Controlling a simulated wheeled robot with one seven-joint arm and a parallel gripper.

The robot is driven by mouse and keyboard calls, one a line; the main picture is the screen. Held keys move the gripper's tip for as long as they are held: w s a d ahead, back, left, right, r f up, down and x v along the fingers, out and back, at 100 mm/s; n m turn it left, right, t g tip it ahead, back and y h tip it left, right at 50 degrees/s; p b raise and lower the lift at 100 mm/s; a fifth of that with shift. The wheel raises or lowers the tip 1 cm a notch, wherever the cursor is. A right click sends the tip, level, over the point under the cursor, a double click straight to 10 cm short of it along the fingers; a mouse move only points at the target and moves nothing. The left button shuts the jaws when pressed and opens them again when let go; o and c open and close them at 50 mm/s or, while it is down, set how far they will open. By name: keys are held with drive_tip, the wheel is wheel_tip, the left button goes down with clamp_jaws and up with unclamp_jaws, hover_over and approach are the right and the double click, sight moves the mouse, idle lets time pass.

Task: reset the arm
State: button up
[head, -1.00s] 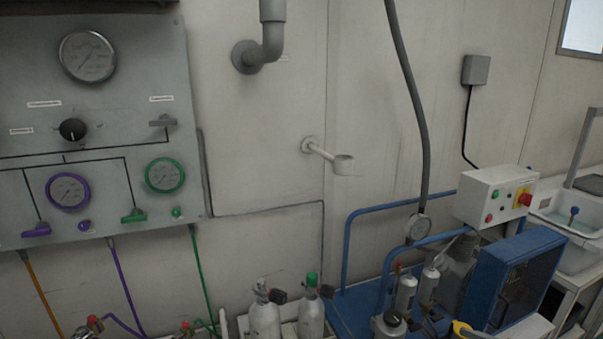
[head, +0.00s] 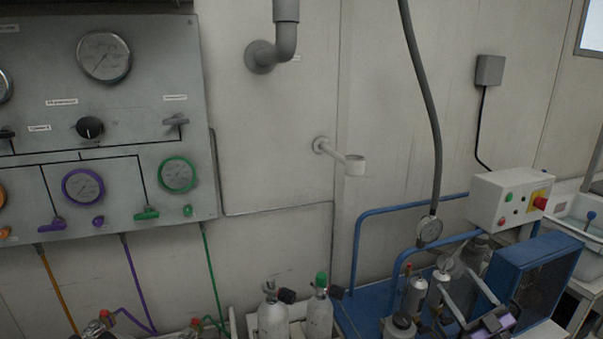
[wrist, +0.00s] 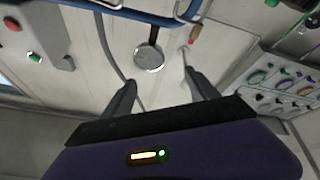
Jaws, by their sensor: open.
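My gripper (head: 462,284) shows at the lower right of the head view, in front of the blue-framed compressor (head: 522,268). The wrist picture looks turned over, with the control box (wrist: 32,35) at upper left and the air panel (wrist: 285,88) at right.
The grey air panel (head: 120,118) fills the left of the head view. A white wall bracket (head: 350,162) sticks out mid-wall. Grey cylinders (head: 272,320) stand below it. A hose (head: 424,100) hangs down to the gauge (head: 429,230). A sink (head: 578,228) is at right.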

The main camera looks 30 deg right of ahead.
drive_tip(key=s+a+f+m+g+h, duration=0.1)
drive_tip(key=s+a+m+g+h, duration=0.25)
drive_tip(key=a, duration=0.95)
drive_tip(key=s+a+m+g+h, duration=0.15)
drive_tip(key=a+m+h, duration=0.35)
drive_tip(key=a, duration=0.9)
drive_tip(key=s+a+r+n+g+y, duration=0.1)
drive_tip(key=s+a+n+y, duration=0.3)
drive_tip(key=s+a+y, duration=0.8)
drive_tip(key=s+a+g, duration=0.1)
drive_tip(key=s+a, duration=0.6)
drive_tip(key=s, duration=0.3)
drive_tip(key=shift+r+n+g, duration=0.15)
drive_tip(key=shift+n+g, duration=0.2)
drive_tip(key=shift+g, duration=0.05)
drive_tip(key=shift+c, duration=0.5)
